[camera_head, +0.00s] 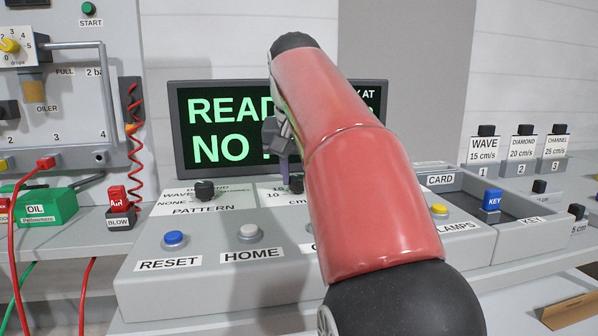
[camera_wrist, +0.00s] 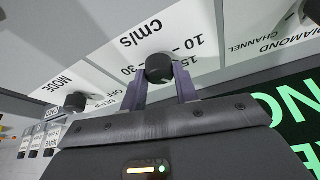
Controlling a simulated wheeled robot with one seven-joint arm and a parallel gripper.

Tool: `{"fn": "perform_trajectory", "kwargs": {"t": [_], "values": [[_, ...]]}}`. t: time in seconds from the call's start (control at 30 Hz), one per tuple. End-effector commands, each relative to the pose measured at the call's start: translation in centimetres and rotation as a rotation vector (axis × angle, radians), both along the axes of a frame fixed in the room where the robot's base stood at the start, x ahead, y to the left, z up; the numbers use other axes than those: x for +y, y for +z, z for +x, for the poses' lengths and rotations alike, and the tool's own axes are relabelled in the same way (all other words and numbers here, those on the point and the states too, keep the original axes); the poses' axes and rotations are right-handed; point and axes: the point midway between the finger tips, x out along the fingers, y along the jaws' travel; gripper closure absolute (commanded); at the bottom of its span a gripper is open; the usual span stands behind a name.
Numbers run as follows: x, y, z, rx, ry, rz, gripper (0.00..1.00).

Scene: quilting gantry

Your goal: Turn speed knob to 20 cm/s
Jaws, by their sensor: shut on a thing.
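The speed knob (camera_wrist: 159,67) is a small black knob on a white plate marked "cm/s". In the wrist view, which is upside down, the marks 10, 15 and 30 show around it. My gripper (camera_wrist: 160,76) has one dark purple finger on each side of the knob and is shut on it. I cannot make out the knob's pointer or its setting. In the head view the speed knob (camera_head: 296,184) is partly hidden by my gripper (camera_head: 283,172), and my red arm covers the panel to its right.
The pattern knob (camera_head: 204,190) is left of the speed knob. A mode knob (camera_wrist: 75,102) shows in the wrist view. Blue RESET (camera_head: 174,239) and pale HOME (camera_head: 249,232) buttons are on the front. A screen (camera_head: 216,150) with partly hidden green text stands behind.

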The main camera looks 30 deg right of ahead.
Motion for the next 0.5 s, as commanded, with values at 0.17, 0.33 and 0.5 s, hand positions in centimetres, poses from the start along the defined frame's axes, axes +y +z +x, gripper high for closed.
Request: {"fn": "perform_trajectory", "kwargs": {"t": [0.17, 0.33, 0.5], "values": [[0.14, 0.11, 0.16, -0.004, -0.158, -0.002, 0.93], [0.18, 0.15, 0.20, -0.005, -0.295, -0.002, 0.93], [0.21, 0.15, 0.25, -0.005, -0.403, -0.001, 0.93]]}}
